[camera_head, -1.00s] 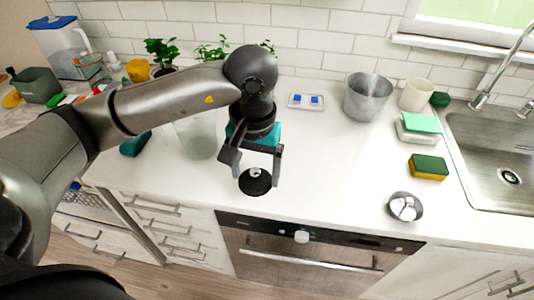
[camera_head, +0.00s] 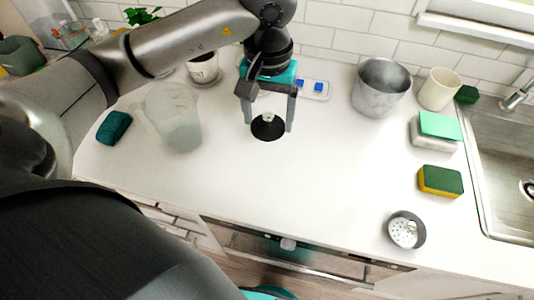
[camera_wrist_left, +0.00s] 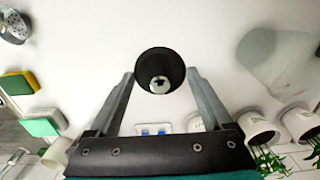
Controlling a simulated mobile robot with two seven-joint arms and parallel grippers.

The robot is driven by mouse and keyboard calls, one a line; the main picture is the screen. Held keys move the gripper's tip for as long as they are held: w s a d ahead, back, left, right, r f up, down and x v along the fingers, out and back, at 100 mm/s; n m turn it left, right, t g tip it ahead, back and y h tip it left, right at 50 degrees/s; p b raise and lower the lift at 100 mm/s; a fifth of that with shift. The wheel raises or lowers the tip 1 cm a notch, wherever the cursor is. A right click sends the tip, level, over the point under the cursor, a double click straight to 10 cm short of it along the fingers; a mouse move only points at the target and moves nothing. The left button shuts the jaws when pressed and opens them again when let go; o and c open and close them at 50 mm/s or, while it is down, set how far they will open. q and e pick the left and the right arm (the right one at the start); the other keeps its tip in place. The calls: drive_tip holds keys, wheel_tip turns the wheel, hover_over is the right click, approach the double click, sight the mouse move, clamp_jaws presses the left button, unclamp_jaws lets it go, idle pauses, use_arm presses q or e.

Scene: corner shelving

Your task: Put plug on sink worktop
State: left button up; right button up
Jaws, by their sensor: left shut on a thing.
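The plug (camera_head: 267,130) is a black round disc with a pale metal knob. It also shows in the left wrist view (camera_wrist_left: 160,57), between the fingertips. My left gripper (camera_head: 268,121) is shut on it; its fingers flank the plug, pointing down. The white worktop (camera_head: 325,175) lies beneath and around it. I cannot tell how far the plug is above the surface. The steel sink (camera_head: 505,185) is at the right edge, with its drain partly cut off. My right gripper is not in view.
A translucent vessel (camera_head: 173,118) and teal sponge (camera_head: 114,127) stand left. A metal pot (camera_head: 381,87), cream cup (camera_head: 439,89), green-yellow sponge (camera_head: 440,181) and strainer (camera_head: 406,230) stand right. A tray with blue pieces (camera_head: 313,88) is behind. The worktop's middle is clear.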

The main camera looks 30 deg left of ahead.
sight(268, 166)
use_arm(q)
wheel_tip(268, 166, down, 14)
drive_tip(key=shift+f, duration=0.25)
idle(0.3)
drive_tip(key=shift+f+b, duration=0.2)
drive_tip(key=shift+b, duration=0.2)
drive_tip(key=o, duration=1.1)
drive_tip(key=shift+o, duration=0.2)
drive_tip(key=shift+r, duration=0.1)
wheel_tip(268, 166, up, 12)
drive_tip(key=shift+r, duration=0.15)
